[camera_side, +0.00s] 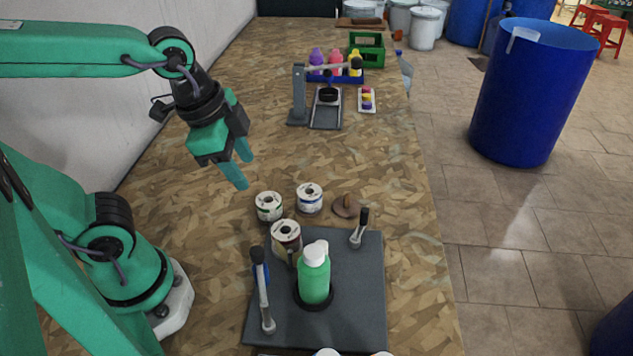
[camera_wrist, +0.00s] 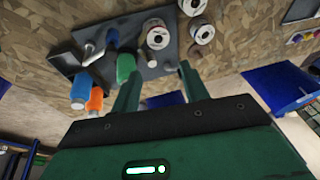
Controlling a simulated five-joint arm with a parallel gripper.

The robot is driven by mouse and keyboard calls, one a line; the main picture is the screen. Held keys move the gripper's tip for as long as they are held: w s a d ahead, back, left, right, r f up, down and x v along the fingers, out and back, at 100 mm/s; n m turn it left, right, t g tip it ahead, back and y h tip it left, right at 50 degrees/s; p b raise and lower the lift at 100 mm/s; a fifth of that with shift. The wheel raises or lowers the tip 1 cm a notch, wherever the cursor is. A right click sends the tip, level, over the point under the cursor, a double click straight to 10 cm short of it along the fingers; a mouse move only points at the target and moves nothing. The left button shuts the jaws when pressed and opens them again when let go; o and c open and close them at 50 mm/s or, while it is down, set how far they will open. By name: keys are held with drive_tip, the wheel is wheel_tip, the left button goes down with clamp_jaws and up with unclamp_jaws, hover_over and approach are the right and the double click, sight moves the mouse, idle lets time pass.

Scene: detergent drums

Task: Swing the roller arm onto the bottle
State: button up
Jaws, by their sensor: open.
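A green bottle (camera_side: 314,282) with a white cap stands upright in a dark ring on a grey plate (camera_side: 350,300). At its left a metal arm (camera_side: 265,300) with a black knob is pivoted near the plate's front left. A blue part, perhaps its roller (camera_side: 261,275), shows behind it, apart from the bottle. A shorter black-handled lever (camera_side: 360,230) sits at the plate's far right corner. My gripper (camera_side: 246,172) is open and empty, up and left of the plate. In the wrist view the bottle (camera_wrist: 125,67) shows beyond the left finger of my gripper (camera_wrist: 160,70).
Three spools (camera_side: 286,238) and a brown disc (camera_side: 346,206) stand at the plate's far edge. A post stand (camera_side: 299,95), coloured bottles in a blue tray (camera_side: 335,75) and a green crate (camera_side: 367,48) are farther back. The bench between is clear. A blue drum (camera_side: 533,95) stands on the floor.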

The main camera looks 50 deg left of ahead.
drive_tip(key=shift+w+a+r+n+t+y, duration=0.1)
drive_tip(key=shift+a+r+n+t, duration=0.45)
drive_tip(key=shift+n, duration=0.85)
drive_tip(key=shift+a+r+n+t+y, duration=0.1)
drive_tip(key=shift+a+n, duration=0.8)
drive_tip(key=shift+n, duration=0.5)
drive_tip(key=shift+w+a+r+n+t+y, duration=0.1)
drive_tip(key=shift+a+r+n+t, duration=0.45)
drive_tip(key=shift+n, duration=0.85)
drive_tip(key=shift+a+f, duration=0.15)
drive_tip(key=shift+f, duration=0.1)
drive_tip(key=n+g, duration=0.5)
hover_over(256, 250)
drive_tip(key=f, duration=0.3)
drive_tip(key=a+f, duration=0.1)
drive_tip(key=shift+w+f, duration=0.25)
drive_tip(key=shift+w, duration=0.1)
drive_tip(key=shift+s+d+f+n+g, duration=0.25)
drive_tip(key=shift+s+d+n+g, duration=0.1)
drive_tip(key=shift+d+n+g, duration=0.2)
drive_tip(key=shift+f, duration=0.1)
drive_tip(key=shift+f, duration=3.8)
